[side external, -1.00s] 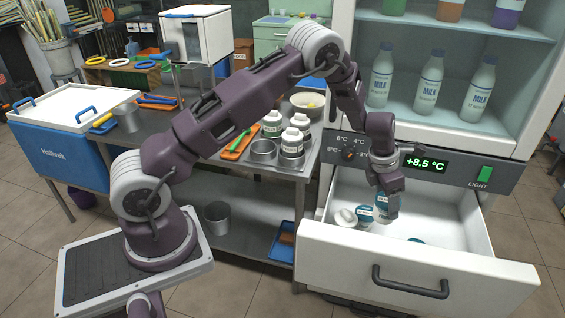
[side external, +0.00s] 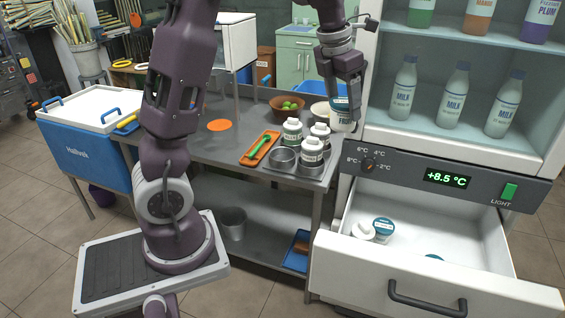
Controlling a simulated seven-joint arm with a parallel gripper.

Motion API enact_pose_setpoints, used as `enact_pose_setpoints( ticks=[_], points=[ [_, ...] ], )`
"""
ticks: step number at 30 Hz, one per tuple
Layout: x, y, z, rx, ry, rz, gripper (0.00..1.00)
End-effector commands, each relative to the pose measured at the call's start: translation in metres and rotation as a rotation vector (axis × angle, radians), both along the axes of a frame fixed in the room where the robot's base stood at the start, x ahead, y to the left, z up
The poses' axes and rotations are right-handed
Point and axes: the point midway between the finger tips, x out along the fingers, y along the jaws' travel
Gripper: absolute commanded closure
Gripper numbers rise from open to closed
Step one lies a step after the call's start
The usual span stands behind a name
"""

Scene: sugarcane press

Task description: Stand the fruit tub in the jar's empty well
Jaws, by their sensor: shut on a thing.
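My gripper (side external: 344,97) is shut on the fruit tub (side external: 342,116), a white tub with a teal label reading "FRU…", partly covered by the fingers. It holds the tub upright in the air at the table's right end, beside the fridge cabinet. Left of and below it, a metal tray of wells (side external: 301,175) stands on the table corner. White jars with dark green labels stand in it: one at the back left (side external: 292,132), one at the back right (side external: 320,136), one at the front right (side external: 312,151). The front left well (side external: 284,160) is empty.
The fridge drawer (side external: 430,270) is open, with a white-capped jar (side external: 363,230) and a teal-lidded tub (side external: 383,229) inside. An orange tray (side external: 260,148) and a fruit bowl (side external: 288,107) lie near the wells. A white bowl (side external: 319,112) stands behind the held tub.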

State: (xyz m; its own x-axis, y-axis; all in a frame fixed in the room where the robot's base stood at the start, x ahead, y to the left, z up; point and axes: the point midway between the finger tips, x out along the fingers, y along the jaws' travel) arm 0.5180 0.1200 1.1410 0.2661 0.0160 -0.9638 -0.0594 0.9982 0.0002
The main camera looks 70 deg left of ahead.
Motion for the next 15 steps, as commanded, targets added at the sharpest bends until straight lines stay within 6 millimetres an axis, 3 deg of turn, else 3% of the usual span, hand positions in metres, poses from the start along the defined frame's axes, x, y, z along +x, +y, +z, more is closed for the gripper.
enact_pose_setpoints(
  ticks=[8,15],
  points=[
    [0.007,0.099,-0.061,-0.001,0.005,0.179,0.88],
    [-0.012,0.216,-0.132,-0.002,0.002,0.355,0.88]
  ],
)
